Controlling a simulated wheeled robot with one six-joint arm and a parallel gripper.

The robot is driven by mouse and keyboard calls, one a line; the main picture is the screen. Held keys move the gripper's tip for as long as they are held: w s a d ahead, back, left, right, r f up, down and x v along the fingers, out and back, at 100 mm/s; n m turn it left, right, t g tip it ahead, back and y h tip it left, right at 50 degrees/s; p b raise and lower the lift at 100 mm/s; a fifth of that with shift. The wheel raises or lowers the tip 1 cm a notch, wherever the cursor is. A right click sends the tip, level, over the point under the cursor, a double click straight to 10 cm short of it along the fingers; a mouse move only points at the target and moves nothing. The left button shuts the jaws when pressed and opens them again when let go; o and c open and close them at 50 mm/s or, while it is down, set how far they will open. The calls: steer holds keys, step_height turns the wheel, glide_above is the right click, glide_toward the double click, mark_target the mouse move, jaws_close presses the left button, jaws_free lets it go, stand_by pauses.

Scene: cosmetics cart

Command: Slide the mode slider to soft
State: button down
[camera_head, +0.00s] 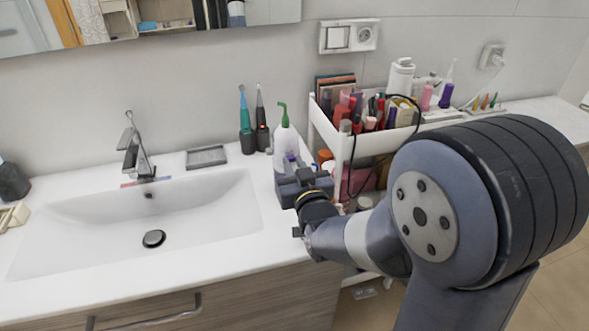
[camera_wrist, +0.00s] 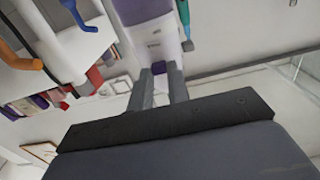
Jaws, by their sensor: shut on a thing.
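A white upright device (camera_head: 285,143) with a green hooked tip (camera_head: 283,108) stands on the counter right of the basin. In the wrist view a white body (camera_wrist: 160,48) with a purple part above it and small dark markings is straight ahead. My gripper (camera_head: 291,167) is at the near side of the device, low on it, and hides its lower part. In the wrist view my two fingers (camera_wrist: 161,70) are apart, with part of the white body between their tips. I cannot make out the mode slider or its setting.
A white cart (camera_head: 375,142) full of cosmetics stands close on the right, with a dark cable (camera_head: 351,165) hanging down. Two electric toothbrushes (camera_head: 254,130) stand behind left of the device. The basin (camera_head: 150,222) and a grey soap dish (camera_head: 206,157) are left.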

steer(key=c, duration=1.3)
jaws_free()
steer(key=shift+s, duration=0.1)
steer(key=b+v, duration=0.1)
steer(key=v, duration=0.9)
steer(key=shift+s+d+r+b, duration=0.1)
steer(key=shift+s+b, duration=0.2)
steer(key=shift+b, duration=0.1)
steer(key=shift+w, duration=0.15)
steer(key=p+x, duration=0.2)
steer(key=x, duration=0.8)
steer(key=shift+w, duration=0.25)
steer(key=shift+f, duration=0.5)
